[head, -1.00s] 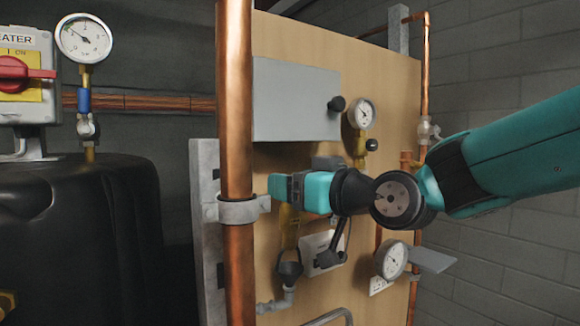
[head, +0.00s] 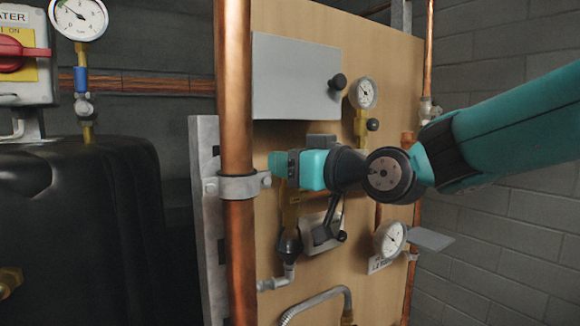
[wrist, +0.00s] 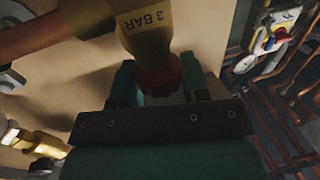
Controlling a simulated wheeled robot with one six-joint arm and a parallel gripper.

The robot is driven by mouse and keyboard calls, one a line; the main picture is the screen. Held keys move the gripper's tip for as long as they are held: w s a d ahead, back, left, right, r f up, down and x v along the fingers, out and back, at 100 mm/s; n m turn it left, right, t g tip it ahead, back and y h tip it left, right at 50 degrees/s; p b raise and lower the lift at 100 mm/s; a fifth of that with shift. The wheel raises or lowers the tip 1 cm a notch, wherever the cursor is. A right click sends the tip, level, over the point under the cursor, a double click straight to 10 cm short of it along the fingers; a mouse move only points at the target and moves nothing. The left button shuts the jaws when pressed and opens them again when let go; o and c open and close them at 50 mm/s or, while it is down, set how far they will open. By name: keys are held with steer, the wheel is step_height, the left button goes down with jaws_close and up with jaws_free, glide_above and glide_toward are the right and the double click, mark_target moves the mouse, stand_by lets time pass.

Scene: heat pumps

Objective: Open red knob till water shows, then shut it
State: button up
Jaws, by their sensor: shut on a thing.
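The red knob (wrist: 163,78) sits at the end of a brass valve body (wrist: 146,28) marked "3 BAR" in the wrist view. My gripper (wrist: 158,82) has one finger on each side of the knob and is shut on it. In the head view my gripper (head: 284,166) is at the board behind the copper pipe's right side and hides the knob. A black funnel-like fitting (head: 290,246) hangs below on the brass pipework. It is too small and dark to tell whether water shows in it.
A thick vertical copper pipe (head: 234,90) with a grey clamp stands just left of my gripper. A grey box (head: 296,78), an upper gauge (head: 363,93) and a lower gauge (head: 390,240) are on the wooden board. A black tank (head: 70,230) stands at left.

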steer(key=n+g+y+b, duration=0.1)
steer(key=g+b, duration=0.1)
steer(key=b, duration=0.1)
steer(key=shift+w+d+f+n+y, duration=0.1)
steer(key=shift+f+n+y, duration=0.25)
steer(key=shift+n+y, duration=0.05)
steer(key=shift+n+g+y+b, duration=0.6)
steer(key=shift+n+g+b, duration=0.2)
steer(key=shift+g+b, duration=0.35)
steer(key=n+g, duration=0.1)
steer(key=g, duration=0.1)
steer(key=n+g+y, duration=0.1)
steer(key=g, duration=0.1)
steer(key=shift+r+n, duration=0.3)
steer(key=shift+r, duration=0.05)
steer(key=shift+n+g+y, duration=0.3)
steer(key=shift+n+g, duration=0.3)
steer(key=shift+g, duration=0.55)
steer(key=o, duration=0.9)
